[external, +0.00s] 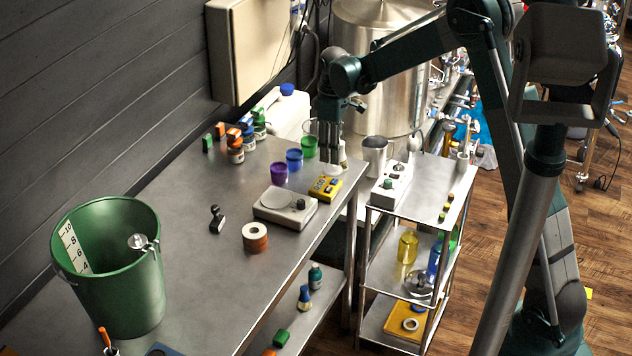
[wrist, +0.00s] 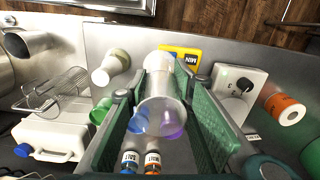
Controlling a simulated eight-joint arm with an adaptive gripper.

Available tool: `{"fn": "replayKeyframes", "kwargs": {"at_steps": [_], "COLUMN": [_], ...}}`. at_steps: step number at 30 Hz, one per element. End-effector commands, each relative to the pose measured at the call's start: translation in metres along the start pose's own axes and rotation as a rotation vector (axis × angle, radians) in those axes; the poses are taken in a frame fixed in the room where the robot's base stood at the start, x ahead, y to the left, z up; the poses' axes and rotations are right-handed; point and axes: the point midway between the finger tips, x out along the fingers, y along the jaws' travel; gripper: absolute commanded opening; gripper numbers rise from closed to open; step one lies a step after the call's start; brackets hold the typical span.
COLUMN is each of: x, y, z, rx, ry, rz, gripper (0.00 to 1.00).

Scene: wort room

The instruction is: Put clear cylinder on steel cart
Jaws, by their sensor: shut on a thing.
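My gripper (external: 329,150) is over the far end of the steel table, fingers pointing down. In the wrist view its green fingers (wrist: 160,100) are shut on the clear cylinder (wrist: 161,88), one on each side. Blue and purple cups show through the cylinder. In the external view the cylinder is mostly hidden behind the fingers; I cannot tell whether it touches the table. The steel cart (external: 455,188) stands to the right of the table.
Around my gripper stand purple (external: 279,173), blue (external: 294,159) and green (external: 309,147) cups, a yellow timer (external: 325,188), a white flask (wrist: 111,67) and a scale (external: 285,207). A metal jug (external: 376,158) is near the cart's back left. The cart top's middle has bare room.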

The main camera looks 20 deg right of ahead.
Motion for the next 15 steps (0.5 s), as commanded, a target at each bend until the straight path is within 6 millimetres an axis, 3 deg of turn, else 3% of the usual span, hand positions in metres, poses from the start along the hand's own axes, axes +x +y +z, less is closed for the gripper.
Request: {"fn": "replayKeyframes", "kwargs": {"at_steps": [3, 15], "x": [0.004, 0.013], "y": [0.028, 0.108], "z": [0.025, 0.113], "rx": [0.059, 0.251], "ry": [0.000, 0.002], "rz": [0.000, 0.000], "gripper": [0.11, 0.11]}}
